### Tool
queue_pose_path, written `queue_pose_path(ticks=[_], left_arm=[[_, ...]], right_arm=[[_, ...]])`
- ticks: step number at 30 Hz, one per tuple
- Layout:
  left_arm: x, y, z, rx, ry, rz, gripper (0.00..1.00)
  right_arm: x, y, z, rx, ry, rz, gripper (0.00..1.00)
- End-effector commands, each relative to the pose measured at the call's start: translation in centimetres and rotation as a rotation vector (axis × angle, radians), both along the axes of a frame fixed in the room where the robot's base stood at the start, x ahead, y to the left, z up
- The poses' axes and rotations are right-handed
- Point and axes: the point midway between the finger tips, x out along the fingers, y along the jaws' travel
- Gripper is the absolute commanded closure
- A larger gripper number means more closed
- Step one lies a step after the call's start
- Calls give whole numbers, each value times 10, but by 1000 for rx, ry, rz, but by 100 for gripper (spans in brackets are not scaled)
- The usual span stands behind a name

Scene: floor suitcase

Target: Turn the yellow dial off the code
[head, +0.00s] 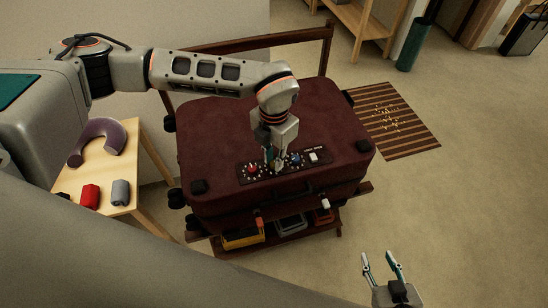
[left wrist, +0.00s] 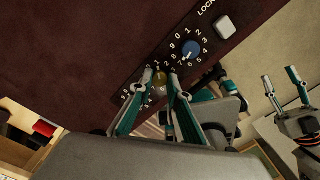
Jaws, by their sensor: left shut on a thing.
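A dark red suitcase (head: 225,125) lies flat on a wooden rack. Its black lock panel (left wrist: 208,12) carries dials ringed by numbers. The yellow dial (left wrist: 159,79) shows between my left gripper's fingertips (left wrist: 157,86) in the left wrist view; the gripper is shut on it. In the head view my left gripper (head: 274,162) reaches down onto the panel and hides most of that dial. The blue dial (head: 295,159) is on its right and the red dial (head: 252,169) on its left. The dial's exact setting cannot be read. My right gripper (head: 383,267) is open and empty, away from the suitcase.
A white lock button (head: 313,157) sits at the panel's right end. A small wooden table (head: 122,200) at left holds a neck pillow (head: 88,149) and rolled cloths. A striped mat (head: 408,137) lies on the floor at right. The floor around my right gripper is clear.

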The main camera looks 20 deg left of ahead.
Motion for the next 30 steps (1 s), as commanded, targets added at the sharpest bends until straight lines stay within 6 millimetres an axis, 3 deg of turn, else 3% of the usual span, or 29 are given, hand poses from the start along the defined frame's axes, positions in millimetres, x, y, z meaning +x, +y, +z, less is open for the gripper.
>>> queue_pose_path(ticks=[2, 3, 5, 17, 22, 30], left_arm=[[0, 0, 0, 0, -1, -1, 100], [0, 0, 0, 0, -1, -1, 78], [0, 0, 0, 0, -1, -1, 66], [1, 0, 4, -1, -2, -1, 66], [1, 0, 27, -1, -4, -2, 66], [1, 0, 82, -1, -4, -1, 66]], right_arm=[[-1, 0, -1, -1, 3, 0, 60], [-1, 0, -2, -1, 4, 0, 60], [-1, 0, -2, -2, 5, -1, 60], [-1, -2, -1, -4, 3, 0, 60], [-1, -1, -1, -2, 1, 1, 60], [0, -1, -1, -1, 2, 0, 60]])
